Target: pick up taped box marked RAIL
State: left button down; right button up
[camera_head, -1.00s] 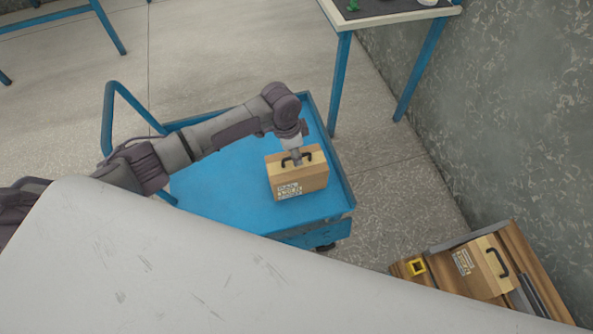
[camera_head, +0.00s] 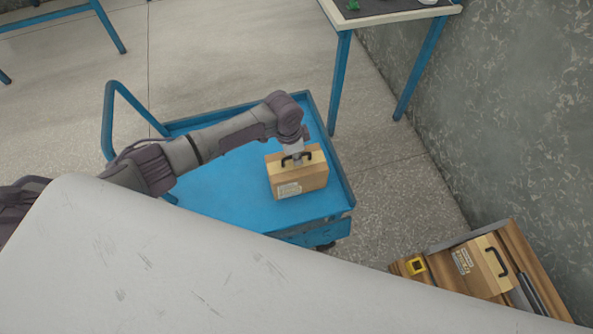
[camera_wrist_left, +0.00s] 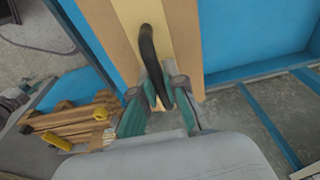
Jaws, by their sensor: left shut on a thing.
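A cardboard box (camera_head: 300,180) with a tape strip, a black handle and a printed label stands on the blue cart. The label is too small to read. My left gripper (camera_head: 297,160) is at the handle on top of the box. In the left wrist view, the fingers of my left gripper (camera_wrist_left: 166,92) are shut around the black handle (camera_wrist_left: 147,48), with the box (camera_wrist_left: 182,35) beyond them. The box appears to rest on the cart. A second similar box (camera_head: 482,268) with a black handle lies at the lower right. My right gripper is not in view.
The blue cart (camera_head: 225,190) has a raised rim and a push bar at left. A table (camera_head: 385,17) with blue legs stands behind it. A grey wall is at right.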

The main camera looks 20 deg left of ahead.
pick_arm(q)
jog(key=shift+w+r, duration=0.2)
jog(key=shift+r, duration=0.1)
